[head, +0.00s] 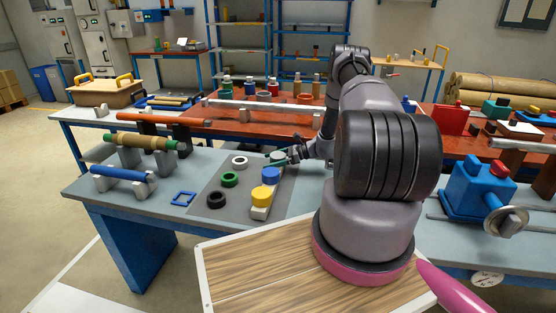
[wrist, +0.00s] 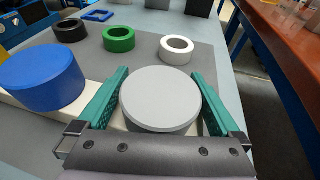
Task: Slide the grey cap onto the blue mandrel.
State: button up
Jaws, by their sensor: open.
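The grey cap (wrist: 161,94) is a round disc standing between the two green fingers of my gripper (wrist: 168,104) in the wrist view. The fingers are open on either side of it, with a small gap showing at each side. In the head view the grey cap (head: 277,155) is partly hidden by my gripper (head: 284,160). The blue mandrel (head: 124,174) lies horizontally on light supports at the left end of the grey-blue table, well away from my gripper.
A blue cap (wrist: 42,77) stands beside the grey one, with a yellow cap (head: 262,194) nearer. White (head: 240,161), green (head: 229,179) and black (head: 216,199) rings lie on the grey mat (head: 240,208). A blue square frame (head: 183,198) and a brown-wrapped roller (head: 140,143) are near the mandrel.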

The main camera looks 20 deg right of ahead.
jog(key=shift+r, duration=0.1)
jog(key=c, duration=1.2)
